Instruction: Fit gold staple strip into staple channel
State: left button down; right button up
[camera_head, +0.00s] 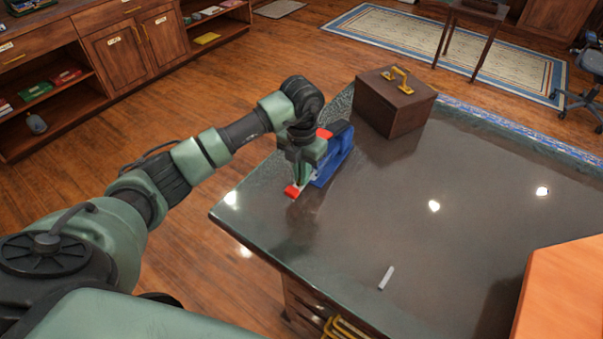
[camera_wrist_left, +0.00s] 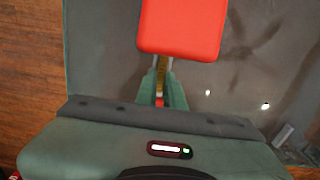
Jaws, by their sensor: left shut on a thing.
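A blue and red stapler (camera_head: 338,158) stands on the dark desk, its near red tip (camera_head: 291,191) close to the desk's left edge. My left gripper (camera_head: 300,181) comes down over the near end of the stapler and hides part of it. In the left wrist view a large red part (camera_wrist_left: 182,27) of the stapler lies ahead of the fingers. A thin gold staple strip (camera_wrist_left: 162,76) shows between the green fingertips, and the left gripper is shut on it. The staple channel is mostly hidden, so I cannot tell how the strip sits in it. My right gripper is not in view.
A brown wooden box (camera_head: 394,105) with a gold handle stands behind the stapler. A small grey stick (camera_head: 386,277) lies on the desk's near part. An orange block (camera_head: 565,295) is at the right. The desk's middle is clear.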

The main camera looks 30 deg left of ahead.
pick_arm(q)
jog(key=shift+s+f+b, duration=0.35)
jog(key=shift+s+f, duration=0.1)
jog(key=shift+f, duration=0.4)
jog(key=c, duration=1.5)
grip_release()
jog(key=shift+d, duration=0.1)
jog(key=shift+c, duration=0.2)
jog(key=shift+r+p, duration=0.45)
jog(key=shift+r, duration=0.1)
jog(key=shift+w+r, duration=0.2)
jog(key=shift+r, duration=0.15)
notch_tip(320, 180, up, 12)
jog(key=b, duration=0.1)
jog(key=shift+w+f+b, duration=0.15)
jog(key=shift+w+b, duration=0.05)
jog(key=shift+b, duration=0.1)
